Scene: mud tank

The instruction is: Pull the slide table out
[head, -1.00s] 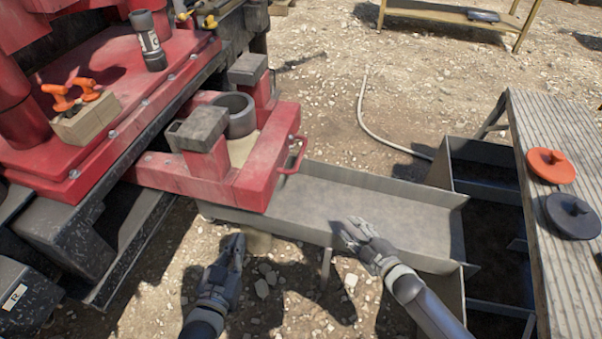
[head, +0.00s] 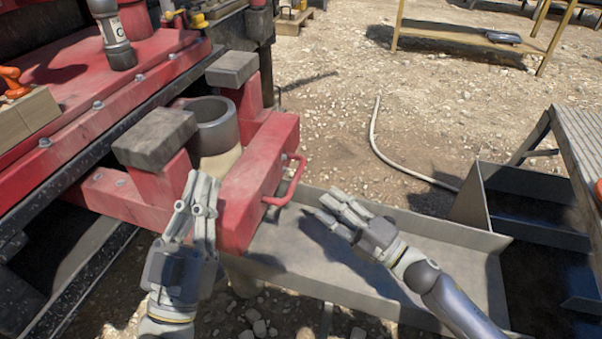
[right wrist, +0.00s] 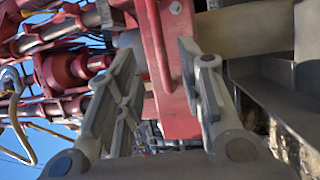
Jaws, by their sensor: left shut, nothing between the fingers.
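The red slide table (head: 262,150) juts out of the red machine over a grey metal trough. It carries two dark grey blocks and a grey ring. Its red bar handle (head: 290,183) is on the right end face; it also shows in the right wrist view (right wrist: 159,45), lying between my right fingers in the picture. My right gripper (head: 328,208) is open and empty, over the trough just right of the handle. I see no contact. My left gripper (head: 197,188) is shut and empty, in front of the slide table's near side in the picture; contact cannot be told.
The grey trough (head: 430,238) runs under the slide table to dark bins (head: 530,230) at the right. A slatted bench (head: 580,140) stands at the right edge. A hose (head: 385,150) lies on gravel behind. A dark flashlight-like cylinder (head: 112,38) stands on the machine deck.

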